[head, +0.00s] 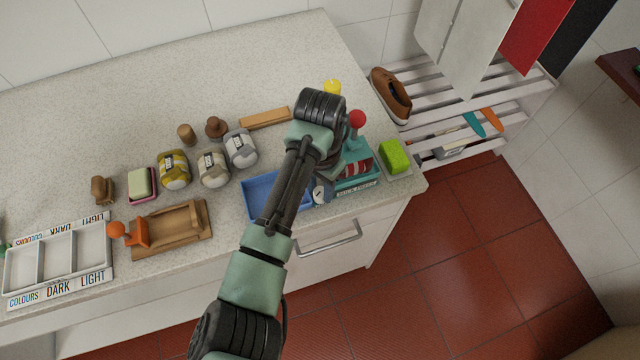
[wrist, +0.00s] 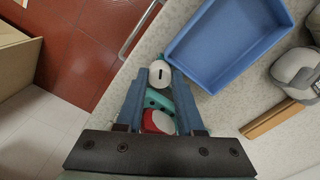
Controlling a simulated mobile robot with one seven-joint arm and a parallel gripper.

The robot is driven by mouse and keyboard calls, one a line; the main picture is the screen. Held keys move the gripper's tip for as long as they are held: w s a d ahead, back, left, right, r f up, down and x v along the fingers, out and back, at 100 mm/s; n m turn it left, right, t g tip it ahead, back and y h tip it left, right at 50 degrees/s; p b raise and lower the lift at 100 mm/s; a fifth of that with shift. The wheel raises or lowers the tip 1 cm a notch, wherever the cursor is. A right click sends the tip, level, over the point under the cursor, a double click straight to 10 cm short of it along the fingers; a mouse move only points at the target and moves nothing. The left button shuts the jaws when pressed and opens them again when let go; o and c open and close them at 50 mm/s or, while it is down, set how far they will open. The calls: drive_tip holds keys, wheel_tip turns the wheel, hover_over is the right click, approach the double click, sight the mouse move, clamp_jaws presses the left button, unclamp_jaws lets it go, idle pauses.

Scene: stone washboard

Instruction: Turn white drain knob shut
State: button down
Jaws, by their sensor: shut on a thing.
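The white drain knob (wrist: 160,73) is a round white cap with a short dark mark, pointing up and down in the wrist view. My gripper (wrist: 158,82) is around it, with one blue-grey finger on each side, closed on it. Below it in the wrist view are a teal part (wrist: 157,100) and a red and white part (wrist: 157,121) between the fingers. In the head view the teal stand (head: 357,181) with a red ball on top is at the counter's front right. My arm hides most of my gripper there.
A blue tray (wrist: 228,40) lies beside the knob; it also shows in the head view (head: 262,184). A green sponge (head: 394,155) sits right of the stand.

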sight(320, 191)
drive_tip(key=m+p, duration=0.1)
drive_tip(key=m, duration=0.5)
drive_tip(key=shift+r+p, duration=0.1)
drive_tip(key=shift+p, duration=0.3)
drive_tip(key=shift+m, duration=0.4)
drive_tip(key=c, duration=0.5)
unclamp_jaws()
drive_tip(key=shift+c, duration=0.2)
wheel_tip(320, 191, up, 13)
drive_tip(key=p, duration=0.1)
